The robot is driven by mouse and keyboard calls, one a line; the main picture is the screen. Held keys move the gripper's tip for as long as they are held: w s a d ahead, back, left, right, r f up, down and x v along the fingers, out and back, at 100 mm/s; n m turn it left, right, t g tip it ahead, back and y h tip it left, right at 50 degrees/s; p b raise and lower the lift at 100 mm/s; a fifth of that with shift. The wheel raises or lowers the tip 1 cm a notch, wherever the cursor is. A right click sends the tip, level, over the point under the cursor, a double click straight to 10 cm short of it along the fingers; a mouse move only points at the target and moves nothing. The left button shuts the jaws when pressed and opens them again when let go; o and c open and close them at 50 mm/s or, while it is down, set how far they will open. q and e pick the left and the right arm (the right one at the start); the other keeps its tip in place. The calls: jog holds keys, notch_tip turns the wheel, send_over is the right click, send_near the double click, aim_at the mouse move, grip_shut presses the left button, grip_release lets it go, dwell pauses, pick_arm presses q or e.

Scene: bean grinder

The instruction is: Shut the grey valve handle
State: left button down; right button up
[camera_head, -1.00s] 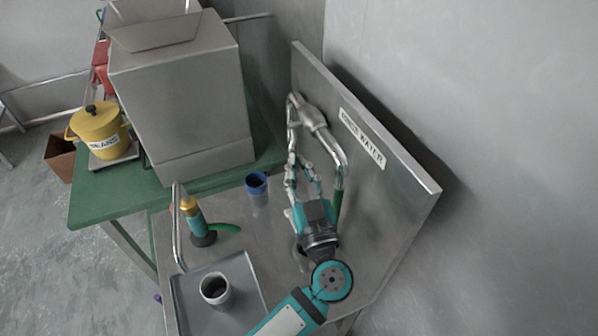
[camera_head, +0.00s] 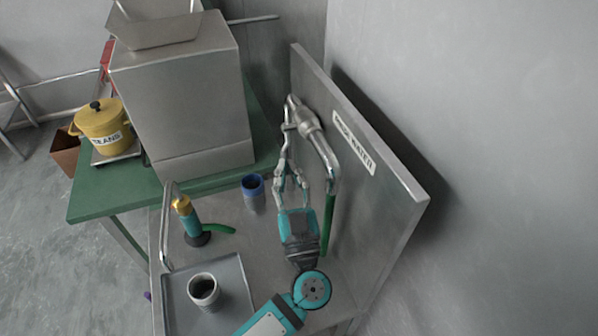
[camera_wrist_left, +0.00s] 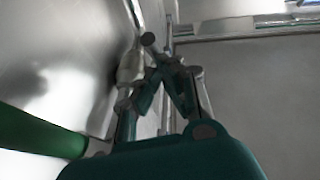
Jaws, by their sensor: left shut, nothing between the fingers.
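The metal water pipe (camera_head: 318,142) comes out of the steel panel (camera_head: 385,190) and bends down to a green lower part (camera_head: 328,225). A grey valve piece (camera_head: 291,104) is at the top of the pipe, by the panel. I cannot clearly separate the handle from the pipe fittings. My left gripper (camera_head: 287,136) points up along the left side of the pipe, its fingers shut and empty, tips close below the valve piece. My right gripper is not in view.
A blue cup (camera_head: 253,190) stands left of my gripper. A portafilter-like tool with a green handle (camera_head: 196,224) and a tray (camera_head: 235,290) with a cup (camera_head: 204,290) are further left. A large steel box (camera_head: 190,100) and a yellow pot (camera_head: 102,128) stand on the green table (camera_head: 95,200).

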pick_arm(q)
jog(key=shift+w+a+f+m+t+b, duration=0.15)
jog(key=shift+w+a+f+t+b, duration=0.05)
jog(key=shift+w+f+t+b, duration=0.4)
jog(key=shift+w+a+f+m+t+b, duration=0.15)
jog(key=shift+w+f+t+b, duration=0.35)
jog(key=shift+b, duration=0.15)
jog(key=shift+w, duration=0.15)
jog(key=shift+w+f, duration=0.1)
